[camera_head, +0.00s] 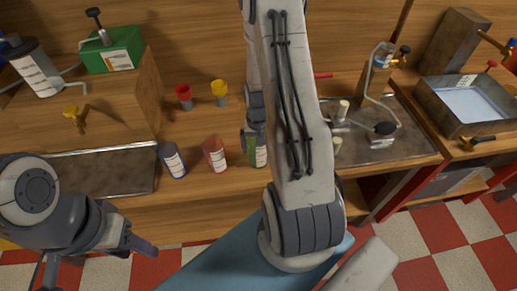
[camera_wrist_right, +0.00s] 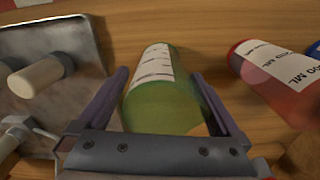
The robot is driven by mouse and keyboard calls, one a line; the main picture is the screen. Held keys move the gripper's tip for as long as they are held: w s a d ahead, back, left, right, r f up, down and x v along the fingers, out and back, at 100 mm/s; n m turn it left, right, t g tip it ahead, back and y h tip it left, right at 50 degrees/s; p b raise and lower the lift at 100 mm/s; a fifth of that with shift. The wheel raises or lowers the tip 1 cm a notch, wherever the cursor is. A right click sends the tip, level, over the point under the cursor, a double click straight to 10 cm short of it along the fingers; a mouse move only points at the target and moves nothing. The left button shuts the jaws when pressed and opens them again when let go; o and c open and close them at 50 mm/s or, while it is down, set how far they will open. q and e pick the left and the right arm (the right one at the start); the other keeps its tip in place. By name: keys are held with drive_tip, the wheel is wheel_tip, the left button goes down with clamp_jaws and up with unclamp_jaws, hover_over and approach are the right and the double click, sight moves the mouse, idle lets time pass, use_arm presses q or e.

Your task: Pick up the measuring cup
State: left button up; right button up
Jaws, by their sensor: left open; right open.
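Several labelled measuring cups stand in a row on the wooden counter: a blue one (camera_head: 173,160), a red one (camera_head: 215,155) and a green one (camera_head: 259,157). The green cup is partly hidden by my right arm in the head view. In the right wrist view the green cup (camera_wrist_right: 158,85) lies between the open fingers of my right gripper (camera_wrist_right: 160,76); I cannot tell whether they touch it. The red cup (camera_wrist_right: 268,78) is to the right there, outside the fingers. My left gripper (camera_head: 141,246) is open and empty, in front of the counter.
A metal tray (camera_head: 110,172) lies left of the cups. Another metal tray (camera_head: 405,145) with fittings lies to the right; it shows in the wrist view (camera_wrist_right: 85,45) beside my gripper. Red (camera_head: 184,97) and yellow (camera_head: 219,92) small cups stand behind. A water-filled basin (camera_head: 467,104) is far right.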

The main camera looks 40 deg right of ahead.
drive_tip(key=shift+f, duration=0.45)
drive_tip(key=c, duration=1.3)
drive_tip(key=shift+r, duration=0.1)
